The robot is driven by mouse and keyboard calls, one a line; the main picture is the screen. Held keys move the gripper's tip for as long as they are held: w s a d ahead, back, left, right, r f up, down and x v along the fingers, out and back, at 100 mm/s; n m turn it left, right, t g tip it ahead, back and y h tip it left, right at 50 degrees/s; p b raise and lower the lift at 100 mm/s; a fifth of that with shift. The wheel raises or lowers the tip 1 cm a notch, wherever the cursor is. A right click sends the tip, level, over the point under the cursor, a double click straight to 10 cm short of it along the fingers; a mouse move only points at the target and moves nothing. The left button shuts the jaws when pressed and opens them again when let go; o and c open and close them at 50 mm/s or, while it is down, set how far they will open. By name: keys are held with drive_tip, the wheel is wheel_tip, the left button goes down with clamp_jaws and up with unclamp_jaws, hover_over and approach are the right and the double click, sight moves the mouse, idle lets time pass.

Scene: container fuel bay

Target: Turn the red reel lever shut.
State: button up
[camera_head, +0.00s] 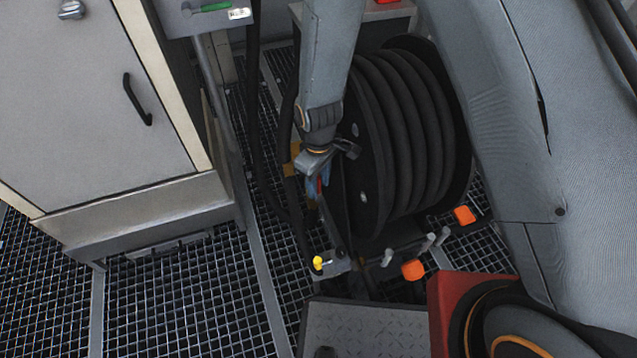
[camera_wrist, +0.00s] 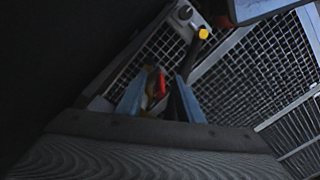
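The red reel lever (camera_wrist: 160,84) shows in the wrist view between my gripper's two blue fingers. My gripper (camera_wrist: 159,78) is open, with one finger on each side of the lever and a visible gap to each. In the head view my gripper (camera_head: 323,184) points down at the left side of the black hose reel (camera_head: 400,130). A small red part of the lever (camera_head: 319,187) shows there beside the blue fingers. The rest of the lever is hidden by the gripper.
A yellow knob (camera_head: 318,263) sits below the gripper; it also shows in the wrist view (camera_wrist: 203,33). Black hoses (camera_head: 258,130) hang left of the reel. A grey cabinet (camera_head: 90,110) stands at the left. Grating floor (camera_head: 180,295) lies open in front of it.

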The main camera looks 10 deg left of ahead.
clamp_jaws()
